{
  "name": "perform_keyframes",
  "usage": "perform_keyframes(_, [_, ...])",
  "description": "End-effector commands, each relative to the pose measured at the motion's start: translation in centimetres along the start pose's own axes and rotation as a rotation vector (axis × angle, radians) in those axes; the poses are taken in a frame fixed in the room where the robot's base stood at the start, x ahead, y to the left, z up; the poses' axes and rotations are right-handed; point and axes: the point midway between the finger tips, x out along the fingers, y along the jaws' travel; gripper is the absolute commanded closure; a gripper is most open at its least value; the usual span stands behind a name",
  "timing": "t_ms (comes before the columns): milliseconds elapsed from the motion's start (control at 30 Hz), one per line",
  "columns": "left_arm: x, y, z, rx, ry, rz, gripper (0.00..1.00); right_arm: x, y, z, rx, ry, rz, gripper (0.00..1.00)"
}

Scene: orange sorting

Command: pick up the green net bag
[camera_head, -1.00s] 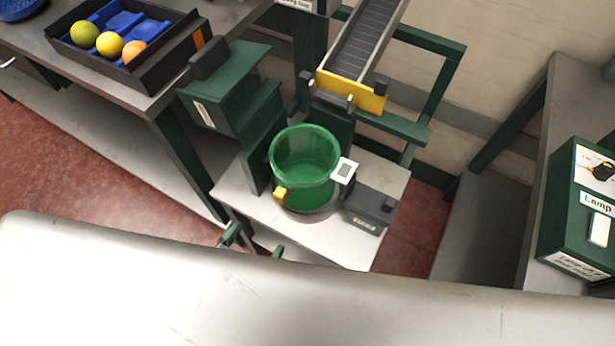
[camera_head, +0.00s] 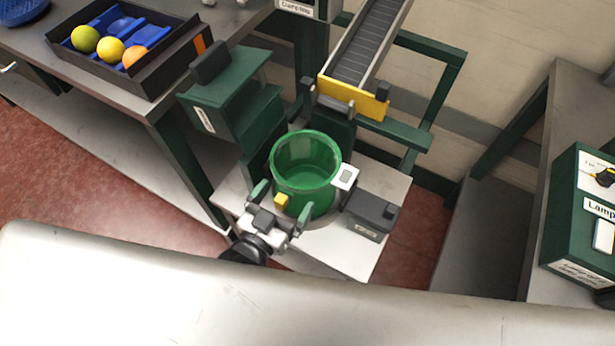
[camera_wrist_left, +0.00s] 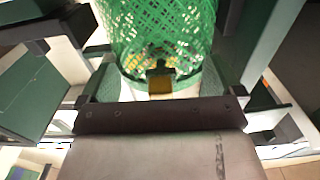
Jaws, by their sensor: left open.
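The green net bag (camera_head: 305,172) stands upright and open-topped on a round base on the small light table in the head view. A yellow tab (camera_head: 281,199) is on its near side. My left gripper (camera_head: 281,204) is at the near side of the bag, with its open fingers either side of the yellow tab. In the left wrist view the bag's green mesh (camera_wrist_left: 160,32) is straight ahead, with the yellow tab (camera_wrist_left: 160,82) low between the fingers. I cannot tell whether the fingers touch the bag. My right gripper is not in view.
A chute with a yellow end (camera_head: 352,97) stands behind the bag. A dark box (camera_head: 370,213) and a white tag (camera_head: 345,177) are at its right. A green machine (camera_head: 232,100) is at its left. A black tray (camera_head: 165,75) with fruit lies on the left bench.

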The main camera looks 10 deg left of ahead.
Motion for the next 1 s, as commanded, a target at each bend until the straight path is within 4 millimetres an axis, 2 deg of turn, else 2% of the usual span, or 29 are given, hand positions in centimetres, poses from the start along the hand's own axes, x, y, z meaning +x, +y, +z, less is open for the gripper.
perform_keyframes(100, [0.83, 0.03, -0.02, -0.001, 0.001, 0.001, 0.04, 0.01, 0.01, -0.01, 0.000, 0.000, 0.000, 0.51])
perform_keyframes(333, [0.87, 0.03, 0.00, -0.001, 0.000, 0.001, 0.06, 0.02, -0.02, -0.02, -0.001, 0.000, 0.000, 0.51])
perform_keyframes(900, [0.90, 0.00, -0.02, -0.001, 0.001, 0.001, 0.93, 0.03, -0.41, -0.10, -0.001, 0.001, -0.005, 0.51])
perform_keyframes(933, [0.91, 0.00, -0.03, -0.001, 0.001, 0.001, 0.98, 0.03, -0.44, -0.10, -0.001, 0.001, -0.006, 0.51])
perform_keyframes(1000, [0.93, -0.01, -0.06, -0.001, 0.002, 0.000, 1.00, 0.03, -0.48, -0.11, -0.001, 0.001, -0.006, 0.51])
